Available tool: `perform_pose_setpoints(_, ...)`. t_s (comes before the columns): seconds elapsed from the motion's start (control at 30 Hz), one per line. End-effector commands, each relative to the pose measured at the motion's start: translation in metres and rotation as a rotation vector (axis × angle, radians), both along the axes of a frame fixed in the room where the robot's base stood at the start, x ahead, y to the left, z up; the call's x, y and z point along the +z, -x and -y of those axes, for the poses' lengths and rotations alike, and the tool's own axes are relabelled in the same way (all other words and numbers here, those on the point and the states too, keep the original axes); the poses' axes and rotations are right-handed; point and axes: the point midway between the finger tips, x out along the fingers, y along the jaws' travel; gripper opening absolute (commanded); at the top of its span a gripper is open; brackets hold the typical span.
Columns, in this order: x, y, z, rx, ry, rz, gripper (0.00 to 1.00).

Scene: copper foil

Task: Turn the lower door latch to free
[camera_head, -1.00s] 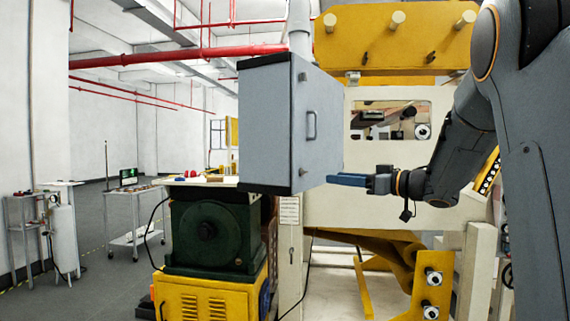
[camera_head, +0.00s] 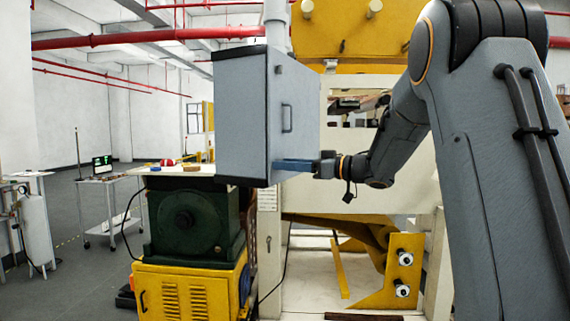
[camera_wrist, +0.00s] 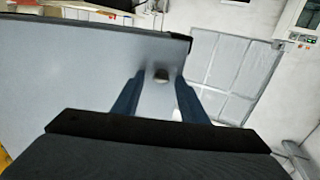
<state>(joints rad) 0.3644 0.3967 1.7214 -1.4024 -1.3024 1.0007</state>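The grey cabinet (camera_head: 240,120) hangs in the middle of the head view, its door facing right and shut. The lower door latch, a small round knob (camera_wrist: 160,75), shows in the wrist view between and just beyond my fingertips. My gripper (camera_head: 276,164) reaches the lower part of the door from the right, its blue fingers hiding the lower latch in the head view. In the wrist view my gripper (camera_wrist: 159,88) is open, one finger on each side of the knob. I cannot tell if either finger touches it.
An upper latch (camera_head: 278,69) and a bar handle (camera_head: 287,118) sit higher on the door. A green machine (camera_head: 192,218) on a yellow base stands below the cabinet. A cream machine frame (camera_head: 340,195) stands behind my gripper. Open floor lies at left.

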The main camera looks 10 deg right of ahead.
Motion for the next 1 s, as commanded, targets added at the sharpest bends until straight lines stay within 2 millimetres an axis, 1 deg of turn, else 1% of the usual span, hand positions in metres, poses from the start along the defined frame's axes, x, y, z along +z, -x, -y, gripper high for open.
perform_pose_setpoints(0.17, 0.000, 0.000, 0.001, -0.001, 0.000, 0.000, 0.39)
perform_pose_setpoints(0.3, 0.000, 0.000, 0.001, -0.001, 0.000, 0.000, 0.15)
perform_pose_setpoints(0.4, 0.000, 0.000, 0.001, -0.002, 0.000, 0.000, 0.00)
perform_pose_setpoints(0.47, 0.000, 0.000, 0.001, -0.003, 0.000, 0.000, 0.00)
perform_pose_setpoints(0.5, 0.001, 0.000, -0.011, 0.000, 0.001, 0.001, 0.00)
perform_pose_setpoints(0.6, 0.001, 0.000, -0.004, 0.000, 0.003, 0.005, 0.00)
perform_pose_setpoints(0.77, 0.000, 0.000, 0.001, -0.002, 0.024, 0.032, 0.00)
perform_pose_setpoints(1.0, -0.002, -0.001, 0.005, -0.007, 0.111, 0.138, 0.00)
